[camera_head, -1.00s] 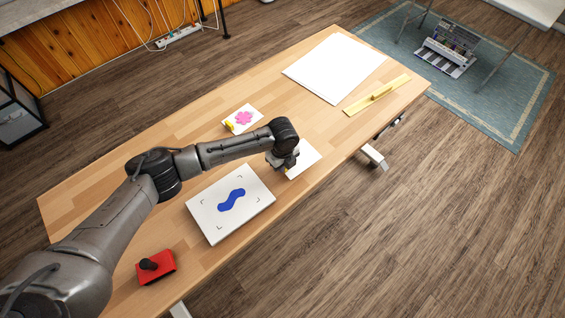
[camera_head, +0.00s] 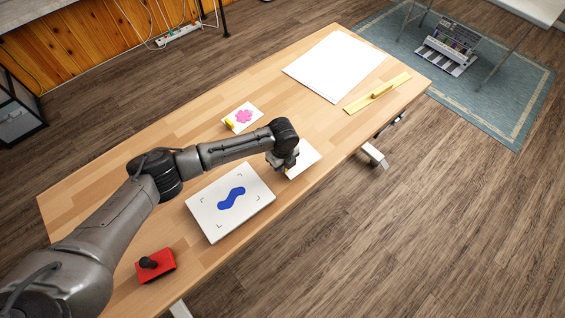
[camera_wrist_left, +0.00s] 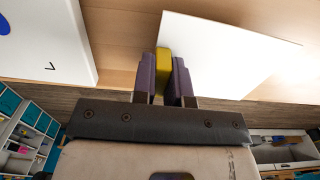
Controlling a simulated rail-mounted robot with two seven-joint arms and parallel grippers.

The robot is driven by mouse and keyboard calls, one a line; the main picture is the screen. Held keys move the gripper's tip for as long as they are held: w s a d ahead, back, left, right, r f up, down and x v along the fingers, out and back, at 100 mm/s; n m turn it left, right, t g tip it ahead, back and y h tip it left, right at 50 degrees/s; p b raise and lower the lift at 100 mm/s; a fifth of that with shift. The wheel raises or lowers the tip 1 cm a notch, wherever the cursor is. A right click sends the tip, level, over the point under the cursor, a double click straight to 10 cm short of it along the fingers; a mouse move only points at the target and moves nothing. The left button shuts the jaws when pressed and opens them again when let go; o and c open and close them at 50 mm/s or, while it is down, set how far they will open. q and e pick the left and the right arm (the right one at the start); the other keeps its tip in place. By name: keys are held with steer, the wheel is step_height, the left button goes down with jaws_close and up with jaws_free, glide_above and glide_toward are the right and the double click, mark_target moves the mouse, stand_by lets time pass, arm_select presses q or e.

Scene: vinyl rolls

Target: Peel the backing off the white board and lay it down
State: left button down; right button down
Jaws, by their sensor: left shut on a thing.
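The white board (camera_head: 215,222) with a blue wavy shape (camera_head: 231,199) lies flat on the table, and its corner shows at the left of the left wrist view (camera_wrist_left: 62,50). A plain white sheet (camera_head: 306,158) is beyond it, apart from it; it also shows in the left wrist view (camera_wrist_left: 215,55). My left gripper (camera_head: 286,169) is at the sheet's near left edge. Its fingers (camera_wrist_left: 162,75) are shut on a yellow tab (camera_wrist_left: 163,60) at that edge. I cannot tell whether the sheet touches the table all over. My right gripper is not in view.
A card with a pink shape (camera_head: 243,117) and a yellow tab lies behind my arm. A red block with a black knob (camera_head: 156,265) is at the near end. A large white sheet (camera_head: 335,66) and a yellow ruler-like bar (camera_head: 378,93) lie at the far end.

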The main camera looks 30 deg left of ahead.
arm_select(q)
steer(key=shift+f, duration=0.2)
steer(key=shift+f+b, duration=0.3)
steer(key=shift+f, duration=0.15)
steer(key=shift+f, duration=0.2)
stand_by(0.5)
steer(key=shift+f+b, duration=0.35)
steer(key=shift+f, duration=0.15)
steer(key=shift+f, duration=0.15)
stand_by(0.4)
